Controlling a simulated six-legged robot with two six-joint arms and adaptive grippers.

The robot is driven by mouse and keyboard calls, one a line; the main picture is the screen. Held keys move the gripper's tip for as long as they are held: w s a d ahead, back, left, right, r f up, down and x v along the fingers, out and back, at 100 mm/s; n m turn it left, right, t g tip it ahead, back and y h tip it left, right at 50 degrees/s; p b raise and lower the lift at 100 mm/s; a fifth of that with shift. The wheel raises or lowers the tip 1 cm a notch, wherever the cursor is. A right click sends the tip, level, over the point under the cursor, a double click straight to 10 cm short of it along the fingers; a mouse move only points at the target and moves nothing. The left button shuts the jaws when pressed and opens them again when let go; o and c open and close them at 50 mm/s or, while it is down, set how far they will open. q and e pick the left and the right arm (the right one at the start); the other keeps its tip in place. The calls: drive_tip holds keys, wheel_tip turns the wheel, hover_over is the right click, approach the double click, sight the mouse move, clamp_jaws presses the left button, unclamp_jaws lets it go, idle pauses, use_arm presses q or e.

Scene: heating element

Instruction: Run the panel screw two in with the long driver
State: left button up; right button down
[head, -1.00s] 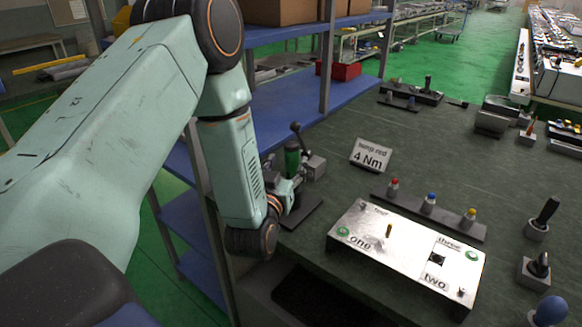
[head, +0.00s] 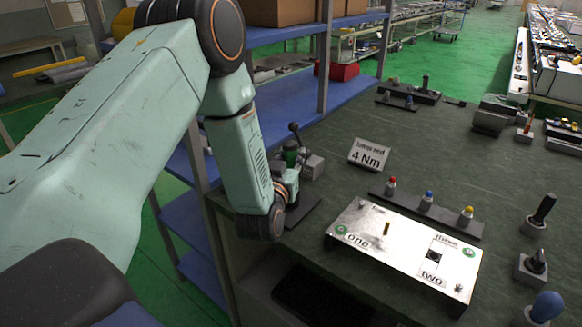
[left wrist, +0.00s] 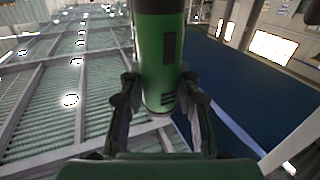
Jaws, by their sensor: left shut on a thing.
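The driver's tip is hidden. My right gripper is not in view.
A sign reading 4 Nm (head: 369,154) stands behind the panel. A dark rail (head: 408,205) with red, blue and yellow-topped pieces is beside it. Handled tools in grey blocks (head: 533,268) stand at the right. A shelf post (head: 327,60) rises at the back left.

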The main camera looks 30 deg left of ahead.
use_arm(q)
drive_tip(key=shift+a+f, duration=0.1)
drive_tip(key=c, duration=0.3)
clamp_jaws()
